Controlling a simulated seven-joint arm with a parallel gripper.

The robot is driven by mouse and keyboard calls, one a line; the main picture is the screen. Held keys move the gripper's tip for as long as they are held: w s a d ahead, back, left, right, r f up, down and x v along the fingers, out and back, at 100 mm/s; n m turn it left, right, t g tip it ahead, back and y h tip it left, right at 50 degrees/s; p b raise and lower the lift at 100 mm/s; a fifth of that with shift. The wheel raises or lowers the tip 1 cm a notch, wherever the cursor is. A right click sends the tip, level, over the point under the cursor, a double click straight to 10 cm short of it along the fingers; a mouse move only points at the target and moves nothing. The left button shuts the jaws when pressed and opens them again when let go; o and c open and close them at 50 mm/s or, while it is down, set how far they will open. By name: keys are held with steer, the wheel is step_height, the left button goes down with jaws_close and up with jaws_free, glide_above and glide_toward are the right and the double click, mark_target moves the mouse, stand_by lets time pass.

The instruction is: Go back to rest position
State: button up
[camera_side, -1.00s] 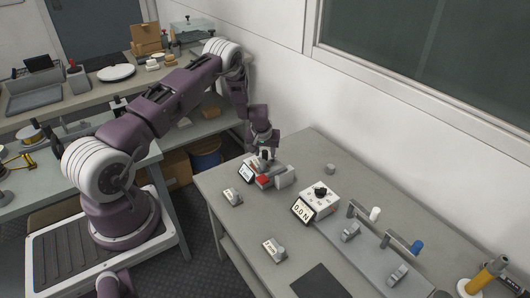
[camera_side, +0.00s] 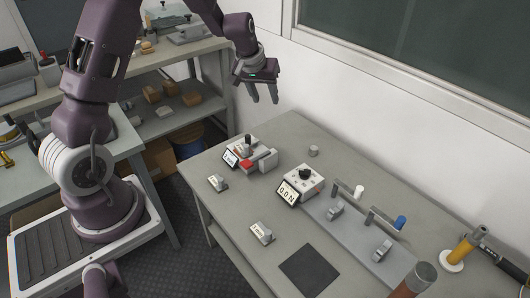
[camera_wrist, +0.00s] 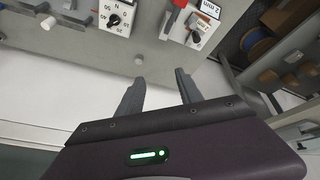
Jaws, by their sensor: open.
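My gripper (camera_side: 264,98) is open and empty, raised above the back left of the table, with its fingers pointing down. In the wrist view my gripper (camera_wrist: 158,86) shows two spread dark fingers with nothing between them. Below it in the side view stands a small tester (camera_side: 262,160) with a red part and a tilted display. In the wrist view the tester's red lever (camera_wrist: 180,4) shows at the top edge, apart from my fingers.
A white dial box (camera_side: 304,180) with a "0.0 N" display stands right of the tester. Small labelled blocks (camera_side: 218,183) (camera_side: 262,233) lie near the front edge. A dark mat (camera_side: 309,270) lies at the front. The wall (camera_side: 345,110) is close behind my gripper.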

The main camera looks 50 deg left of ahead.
steer(key=s+d+r+m+h, duration=0.1)
steer(key=s+d+r, duration=0.3)
steer(key=d+r, duration=0.15)
steer(key=s+d+r+m, duration=0.2)
steer(key=s+d+r, duration=0.2)
steer(key=r, duration=0.3)
steer(key=s+d+r+m, duration=0.1)
steer(key=s+d, duration=0.1)
steer(key=s, duration=0.6)
steer(key=s+d+r+m, duration=0.1)
steer(key=s+d, duration=0.2)
steer(key=s, duration=0.5)
steer(key=s+d+r+m+t, duration=0.1)
steer(key=s+d+r+m, duration=0.1)
steer(key=s, duration=0.6)
steer(key=shift+d+h, duration=0.3)
steer(key=shift+d, duration=0.2)
